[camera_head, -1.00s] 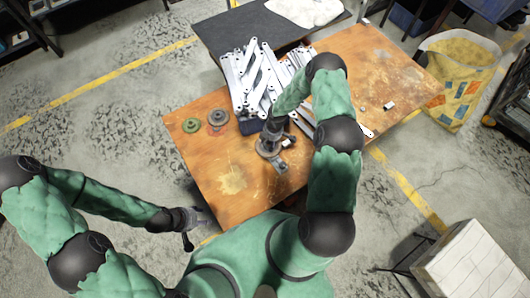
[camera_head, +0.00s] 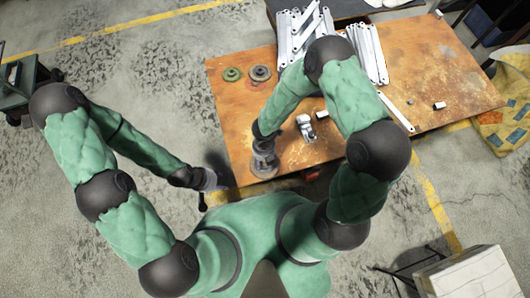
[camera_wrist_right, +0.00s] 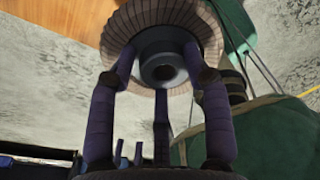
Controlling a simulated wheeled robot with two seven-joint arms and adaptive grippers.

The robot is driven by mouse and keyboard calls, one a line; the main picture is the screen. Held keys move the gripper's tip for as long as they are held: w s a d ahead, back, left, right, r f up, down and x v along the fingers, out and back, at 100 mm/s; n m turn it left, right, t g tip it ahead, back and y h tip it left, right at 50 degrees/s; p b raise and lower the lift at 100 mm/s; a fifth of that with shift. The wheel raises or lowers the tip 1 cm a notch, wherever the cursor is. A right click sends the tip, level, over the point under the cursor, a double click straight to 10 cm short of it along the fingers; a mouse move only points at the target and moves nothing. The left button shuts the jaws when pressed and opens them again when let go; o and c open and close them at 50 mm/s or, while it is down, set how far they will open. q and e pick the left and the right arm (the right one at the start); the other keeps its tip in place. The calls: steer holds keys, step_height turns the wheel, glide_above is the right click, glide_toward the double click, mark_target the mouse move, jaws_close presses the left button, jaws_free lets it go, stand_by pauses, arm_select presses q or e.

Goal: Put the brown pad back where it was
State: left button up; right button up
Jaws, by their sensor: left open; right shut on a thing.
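The brown pad (camera_wrist_right: 165,17) is a round ribbed disc with a dark grey hub. My right gripper (camera_wrist_right: 163,78) is shut on this hub in the right wrist view. In the head view my right gripper (camera_head: 263,150) holds the pad (camera_head: 264,170) at the near left edge of the wooden table (camera_head: 225,110); its height above the table is hard to tell. A green disc (camera_head: 232,74) and a grey-brown disc (camera_head: 260,73) lie side by side near the far left corner. My left gripper (camera_head: 210,181) is open and empty, off the table's near left corner.
A small grey metal tool or fitting (camera_head: 306,128) lies right of my right gripper. Several pale metal brackets (camera_head: 368,52) are piled at the back, and a single bar (camera_head: 397,112) lies to the right. A small white block (camera_head: 439,105) sits further right.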

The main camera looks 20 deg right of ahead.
steer(key=shift+s+a+n, duration=0.3)
steer(key=shift+s+n, duration=0.2)
steer(key=shift+f, duration=0.15)
steer(key=w+d+f+b, duration=0.1)
steer(key=w+f, duration=0.2)
steer(key=w, duration=0.1)
steer(key=w+d+f+b, duration=0.1)
steer(key=w+f+b, duration=0.1)
steer(key=w+f, duration=0.1)
steer(key=w+d+f+b, duration=0.1)
steer(key=w+f, duration=0.2)
steer(key=w, duration=0.2)
steer(key=shift+w+d+b, duration=0.15)
steer(key=shift+d+b, duration=0.2)
steer(key=shift+w+f, duration=0.1)
steer(key=shift+f, duration=0.15)
steer(key=f+b, duration=0.1)
steer(key=f, duration=0.2)
steer(key=shift+w+d+f+b, duration=0.15)
steer(key=shift+w+f+b, duration=0.05)
steer(key=shift+b, duration=0.15)
steer(key=shift+r, duration=0.1)
